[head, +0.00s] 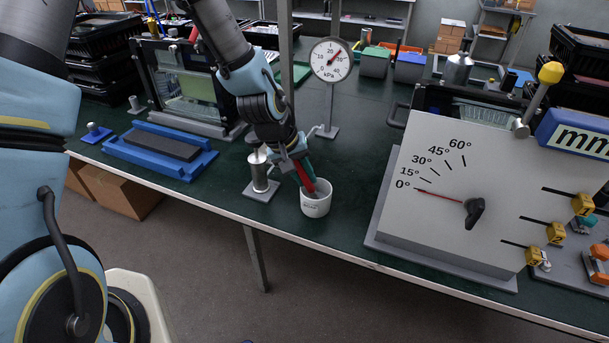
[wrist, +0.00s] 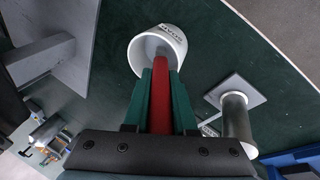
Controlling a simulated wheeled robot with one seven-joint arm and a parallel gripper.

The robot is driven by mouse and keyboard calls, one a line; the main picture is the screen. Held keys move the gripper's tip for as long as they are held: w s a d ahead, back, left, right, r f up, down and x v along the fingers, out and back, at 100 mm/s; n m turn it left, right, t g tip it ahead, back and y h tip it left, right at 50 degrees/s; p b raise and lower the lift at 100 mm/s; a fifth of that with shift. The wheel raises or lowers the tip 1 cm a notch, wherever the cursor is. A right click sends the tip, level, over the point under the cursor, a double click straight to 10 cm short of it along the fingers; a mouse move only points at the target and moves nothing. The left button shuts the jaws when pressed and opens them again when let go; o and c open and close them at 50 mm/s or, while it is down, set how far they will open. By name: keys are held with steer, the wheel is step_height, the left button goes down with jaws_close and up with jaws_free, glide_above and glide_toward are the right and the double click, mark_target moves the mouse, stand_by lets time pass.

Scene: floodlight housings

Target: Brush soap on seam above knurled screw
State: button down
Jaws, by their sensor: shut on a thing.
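My gripper (head: 303,176) points down at a white cup (head: 316,203) near the front edge of the bench. Its green fingers are shut on a red brush handle (wrist: 162,88), seen between them in the wrist view. The handle's lower end reaches inside the cup; the bristles are hidden. The cup (wrist: 176,38) carries dark lettering that I cannot read surely. A black-framed glass floodlight housing (head: 190,88) stands at the back left. I cannot make out its seam or a knurled screw at this size.
A metal cylinder on a square plate (head: 260,188) stands close left of the cup. A pressure gauge (head: 331,60) on a stand is behind. A large grey angle-scale panel (head: 430,225) fills the right. A blue tray (head: 160,150) lies left. Bare green bench lies between cup and panel.

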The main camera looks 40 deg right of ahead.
steer(key=shift+r+p, duration=2.6)
steer(key=shift+r, duration=0.9)
steer(key=shift+s+f, duration=0.1)
